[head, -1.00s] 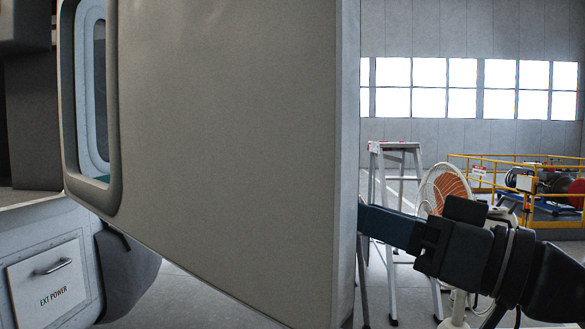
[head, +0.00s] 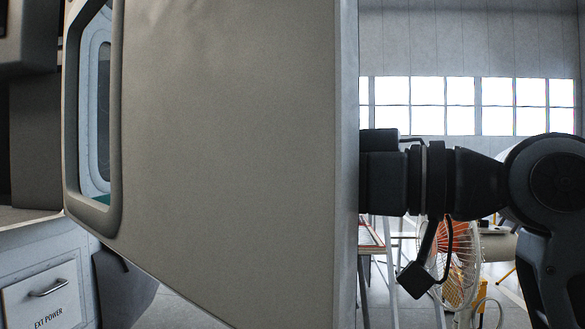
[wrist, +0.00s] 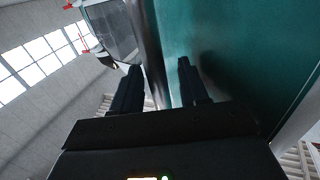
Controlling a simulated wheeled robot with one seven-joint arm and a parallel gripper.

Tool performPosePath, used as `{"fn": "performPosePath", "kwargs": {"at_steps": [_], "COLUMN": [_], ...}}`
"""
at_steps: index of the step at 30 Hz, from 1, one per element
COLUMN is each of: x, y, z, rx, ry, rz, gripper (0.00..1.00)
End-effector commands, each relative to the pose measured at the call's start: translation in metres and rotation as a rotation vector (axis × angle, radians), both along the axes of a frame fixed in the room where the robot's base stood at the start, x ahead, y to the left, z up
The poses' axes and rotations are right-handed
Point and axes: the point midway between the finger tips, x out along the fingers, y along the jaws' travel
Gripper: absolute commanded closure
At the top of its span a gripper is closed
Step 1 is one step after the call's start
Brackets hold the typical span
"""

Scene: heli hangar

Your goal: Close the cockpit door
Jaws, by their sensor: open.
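The cockpit door (head: 230,150) is a large beige panel filling the left and middle of the head view, with a window opening on its left side. It stands open, out from the helicopter body (head: 30,260). My gripper's body meets the line of the door's right edge in the head view, and its fingers are hidden behind the door. In the wrist view my gripper (wrist: 158,68) has its two dark fingers apart, with nothing clamped. A teal face, apparently the door's other side (wrist: 240,60), lies close behind the right finger. I cannot tell whether they touch.
A white fan (head: 460,265) and a stepladder (head: 385,250) stand beyond the door at the right. An EXT POWER panel (head: 45,300) is at the lower left. Bright windows (head: 470,105) line the back wall. Some floor shows below the door.

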Motion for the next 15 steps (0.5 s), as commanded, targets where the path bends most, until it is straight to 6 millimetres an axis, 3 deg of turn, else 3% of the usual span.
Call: {"fn": "performPosePath", "kwargs": {"at_steps": [5, 13, 15], "x": [0.0042, 0.0048, 0.0048], "y": [0.0110, 0.0120, 0.0119], "z": [0.0004, -0.0002, -0.0002], "rx": [0.001, 0.001, 0.001], "ry": [0.000, 0.000, 0.000], "rz": [0.000, 0.000, -0.001], "gripper": [0.56, 0.56, 0.63]}}
